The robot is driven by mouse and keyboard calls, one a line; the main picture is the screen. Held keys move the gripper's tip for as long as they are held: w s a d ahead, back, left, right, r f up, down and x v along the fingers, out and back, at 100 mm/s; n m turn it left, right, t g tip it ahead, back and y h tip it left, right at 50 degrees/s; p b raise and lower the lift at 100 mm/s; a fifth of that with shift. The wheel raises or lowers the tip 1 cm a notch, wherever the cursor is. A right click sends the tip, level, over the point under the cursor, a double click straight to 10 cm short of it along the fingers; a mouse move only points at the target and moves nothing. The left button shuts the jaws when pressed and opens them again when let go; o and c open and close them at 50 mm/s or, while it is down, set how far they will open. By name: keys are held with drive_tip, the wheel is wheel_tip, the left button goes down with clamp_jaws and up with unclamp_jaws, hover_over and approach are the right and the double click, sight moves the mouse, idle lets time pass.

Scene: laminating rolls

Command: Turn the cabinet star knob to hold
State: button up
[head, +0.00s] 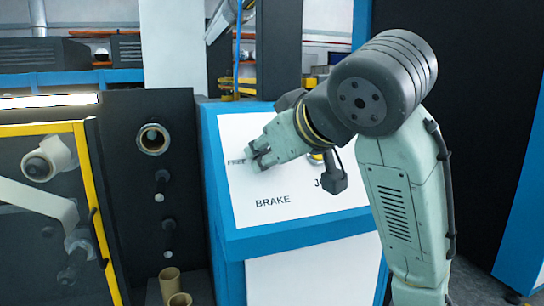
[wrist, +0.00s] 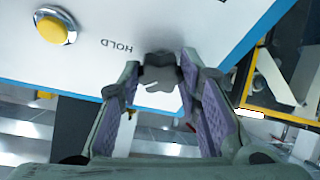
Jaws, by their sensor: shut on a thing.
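The dark star knob (wrist: 158,72) sits on the white face of the cabinet panel (head: 238,205), between my fingertips in the wrist view. My gripper (head: 259,158) is shut on it, with one finger on each side. In the head view my gripper hides the knob. The HOLD label (wrist: 117,46) appears upside down just left of the knob in the wrist view. In the head view the FREE label (head: 236,162) shows just left of my gripper, and the BRAKE label (head: 272,201) is below. The knob's exact pointing direction is unclear.
A yellow button (wrist: 52,29) stands on the panel near HOLD. My arm partly covers a label starting with J (head: 318,183). Left of the blue-edged cabinet are a black plate (head: 185,240) with roll holders and a yellow-framed guard (head: 97,200).

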drive_tip(key=m+h, duration=0.1)
drive_tip(key=m, duration=0.2)
drive_tip(key=m+h+b, duration=0.1)
drive_tip(key=m, duration=0.2)
drive_tip(key=shift+s+a+t, duration=0.1)
drive_tip(key=shift+a+t, duration=0.1)
drive_tip(key=shift+t, duration=0.2)
drive_tip(key=shift+a+m+h+b, duration=0.1)
drive_tip(key=shift+m+h+b, duration=0.35)
drive_tip(key=shift+m, duration=0.9)
drive_tip(key=shift+a+m+h+b, duration=0.1)
drive_tip(key=shift+m+h+b, duration=0.35)
drive_tip(key=shift+m, duration=0.9)
drive_tip(key=o, duration=1.1)
drive_tip(key=shift+o, duration=0.2)
drive_tip(key=shift+r, duration=0.1)
drive_tip(key=v, duration=1.2)
